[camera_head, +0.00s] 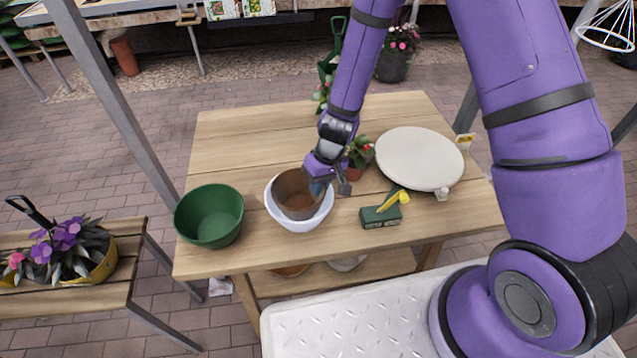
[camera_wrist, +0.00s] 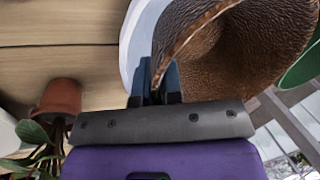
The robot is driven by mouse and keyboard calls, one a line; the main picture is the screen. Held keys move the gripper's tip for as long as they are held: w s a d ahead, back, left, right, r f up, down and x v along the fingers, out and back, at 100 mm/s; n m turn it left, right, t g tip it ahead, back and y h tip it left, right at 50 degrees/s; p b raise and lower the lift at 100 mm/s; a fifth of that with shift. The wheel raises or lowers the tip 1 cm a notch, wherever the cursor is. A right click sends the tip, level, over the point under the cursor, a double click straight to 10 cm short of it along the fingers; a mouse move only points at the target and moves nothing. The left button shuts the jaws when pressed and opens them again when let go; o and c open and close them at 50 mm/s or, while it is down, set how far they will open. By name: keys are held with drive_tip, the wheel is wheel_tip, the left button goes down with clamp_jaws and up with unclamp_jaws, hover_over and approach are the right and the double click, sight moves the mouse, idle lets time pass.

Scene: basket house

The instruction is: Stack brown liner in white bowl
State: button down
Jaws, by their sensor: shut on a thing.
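The brown liner (camera_head: 297,196) is a round, woven-looking pot shape. In the head view it sits inside the white bowl (camera_head: 322,216), or just above it; I cannot tell whether it touches the bottom. My gripper (camera_head: 322,184) is at the liner's right rim. In the wrist view the two dark fingers (camera_wrist: 158,82) are shut on the rim of the liner (camera_wrist: 235,50). Part of the white bowl (camera_wrist: 136,45) shows behind the fingers. The liner hides most of the bowl's inside.
A green bowl (camera_head: 210,216) stands close to the left of the white bowl. A green box with a yellow tool (camera_head: 382,214) lies to the right. A potted plant (camera_head: 357,158) and a round white disc (camera_head: 420,158) stand behind. The table's (camera_head: 240,135) back left is clear.

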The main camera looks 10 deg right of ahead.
drive_tip(key=c, duration=1.5)
unclamp_jaws()
drive_tip(key=shift+c, duration=0.2)
drive_tip(key=shift+r, duration=0.6)
drive_tip(key=d+r+t, duration=0.1)
drive_tip(key=d+r, duration=0.2)
drive_tip(key=r, duration=0.8)
drive_tip(key=d+r+t, duration=0.1)
drive_tip(key=d+r, duration=0.3)
drive_tip(key=r, duration=0.8)
drive_tip(key=s+d+r+m+t+h, duration=0.1)
drive_tip(key=s+d+r+m+t, duration=0.1)
drive_tip(key=s+d+r, duration=0.4)
drive_tip(key=s+d+r+m+t+h, duration=0.1)
drive_tip(key=s+d+r, duration=0.5)
drive_tip(key=s+r, duration=0.6)
drive_tip(key=shift+s+d+r+m+t+h, duration=0.2)
drive_tip(key=shift+s+r+m+t+h, duration=0.25)
drive_tip(key=shift+s, duration=0.7)
drive_tip(key=shift+f, duration=0.15)
